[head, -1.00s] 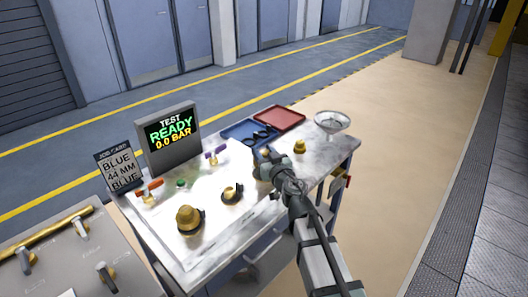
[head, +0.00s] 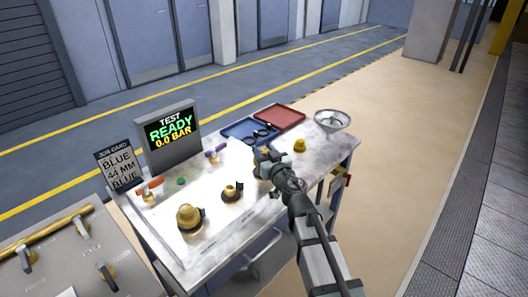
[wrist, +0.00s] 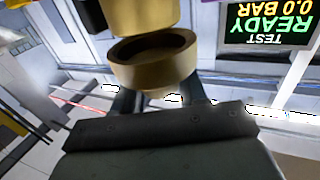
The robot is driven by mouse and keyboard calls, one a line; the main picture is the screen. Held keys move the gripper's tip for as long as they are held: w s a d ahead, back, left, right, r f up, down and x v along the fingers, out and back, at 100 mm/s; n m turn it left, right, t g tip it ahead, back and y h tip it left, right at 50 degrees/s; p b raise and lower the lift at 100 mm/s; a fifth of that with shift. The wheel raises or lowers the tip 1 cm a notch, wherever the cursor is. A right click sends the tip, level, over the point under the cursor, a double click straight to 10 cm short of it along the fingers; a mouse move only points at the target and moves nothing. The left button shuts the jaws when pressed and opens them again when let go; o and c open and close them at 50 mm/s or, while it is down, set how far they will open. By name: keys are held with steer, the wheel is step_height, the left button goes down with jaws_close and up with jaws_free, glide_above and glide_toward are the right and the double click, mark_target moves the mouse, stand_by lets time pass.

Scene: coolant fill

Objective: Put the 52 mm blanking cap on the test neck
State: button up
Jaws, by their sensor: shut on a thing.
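A brass cap (wrist: 150,68) is held between the fingers of my gripper (wrist: 158,100) in the wrist view, which is upside down. Its hollow open end faces a larger brass cylinder (wrist: 140,15) at the top edge; I cannot tell whether they touch. In the head view my gripper (head: 264,166) is over the right part of the bench and mostly hides the cap. Left of it are a small brass fitting (head: 230,190) with a black part and a larger brass fitting (head: 187,216). No size mark is legible on the cap, and I cannot tell which fitting is the test neck.
The screen (head: 169,133) reads TEST READY 0.0 BAR. The job card (head: 119,167) reads BLUE 44 MM BLUE. A blue tray (head: 234,128), a red tray (head: 280,117), a loose brass piece (head: 300,146) and a funnel (head: 332,121) are at the back and right.

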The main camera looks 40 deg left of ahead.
steer(key=shift+f, duration=1.4)
stand_by(0.4)
steer(key=o, duration=1.1)
steer(key=v, duration=1.2)
